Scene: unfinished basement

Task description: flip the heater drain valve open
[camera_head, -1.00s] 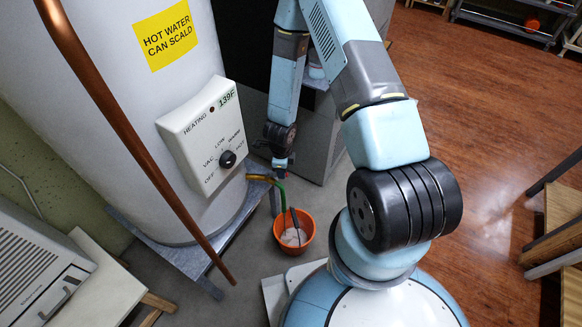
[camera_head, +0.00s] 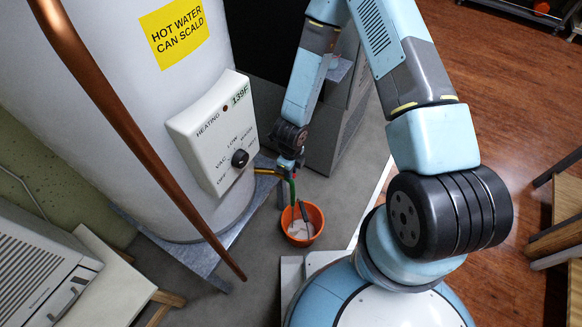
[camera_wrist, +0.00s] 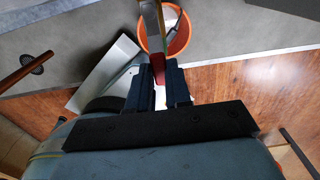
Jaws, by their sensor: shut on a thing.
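The heater (camera_head: 110,110) is a tall white tank with a yellow hot-water label. A brass-yellow drain valve (camera_head: 267,171) sticks out low on its right side, with a green hose end (camera_head: 292,188) hanging below its outlet. My gripper (camera_head: 290,164) is at the valve's outer end. In the wrist view my gripper (camera_wrist: 158,84) has its two dark fingers close around a red piece (camera_wrist: 158,68), which looks like the valve's lever. The fingers hide much of the lever, and its exact angle cannot be told. No flowing water can be made out.
An orange bucket (camera_head: 303,224) stands on the grey floor under the valve; it also shows in the wrist view (camera_wrist: 178,38). A copper pipe (camera_head: 130,130) slants in front of the heater. A dark grey cabinet (camera_head: 335,130) stands behind my gripper.

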